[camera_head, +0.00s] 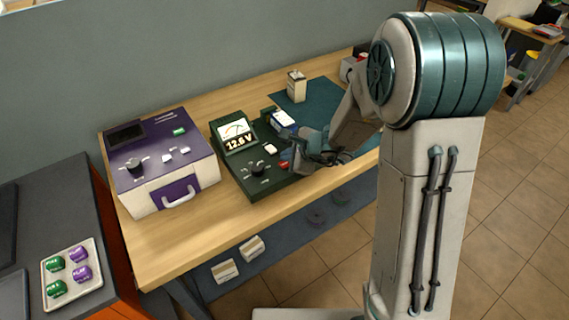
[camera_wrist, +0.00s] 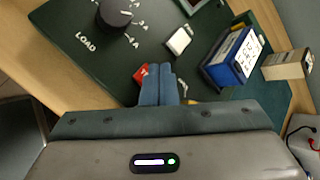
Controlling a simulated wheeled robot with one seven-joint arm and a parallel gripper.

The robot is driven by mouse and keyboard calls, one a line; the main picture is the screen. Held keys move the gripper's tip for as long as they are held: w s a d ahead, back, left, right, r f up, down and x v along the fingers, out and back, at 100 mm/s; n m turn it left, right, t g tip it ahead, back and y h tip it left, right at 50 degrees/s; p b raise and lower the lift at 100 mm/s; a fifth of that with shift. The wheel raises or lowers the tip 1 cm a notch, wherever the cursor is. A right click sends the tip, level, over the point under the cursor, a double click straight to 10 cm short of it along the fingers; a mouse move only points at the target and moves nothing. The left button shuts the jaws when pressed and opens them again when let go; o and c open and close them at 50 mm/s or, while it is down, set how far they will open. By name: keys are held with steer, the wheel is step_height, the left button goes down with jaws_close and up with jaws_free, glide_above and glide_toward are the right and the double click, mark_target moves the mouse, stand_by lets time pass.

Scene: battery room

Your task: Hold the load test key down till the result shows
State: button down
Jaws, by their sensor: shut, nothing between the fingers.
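The dark green tester (camera_head: 242,186) stands on the wooden bench, and its lit display (camera_head: 236,134) reads 12.6 V. Its panel has a black knob (camera_wrist: 116,13) beside the word LOAD, a white key (camera_wrist: 180,41) and a red key (camera_wrist: 139,74). The red key also shows in the head view (camera_head: 284,165). My gripper (camera_wrist: 159,70) is shut and empty, with its blue fingertips right beside the red key and partly covering it in the wrist view. I cannot tell whether they touch it. A blue battery (camera_wrist: 236,55) with a white label sits at the tester's far end.
A purple and white charger (camera_head: 160,160) stands left of the tester. A small carton (camera_head: 296,85) stands on the teal mat (camera_head: 318,94) behind. A tray (camera_head: 50,296) of green and purple tags lies on the dark cabinet at lower left. Bench front is clear.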

mark_target(287, 166)
steer(key=shift+f, duration=0.2)
steer(key=shift+f+b, duration=0.25)
steer(key=shift+b, duration=0.35)
steer(key=shift+f+b, duration=0.35)
steer(key=shift+b, duration=0.15)
steer(key=shift+r, duration=0.1)
stand_by(3.1)
steer(key=shift+r+p, duration=0.5)
steer(key=shift+r, duration=0.25)
step_height(287, 166, up, 5)
steer(key=p, duration=0.4)
stand_by(0.3)
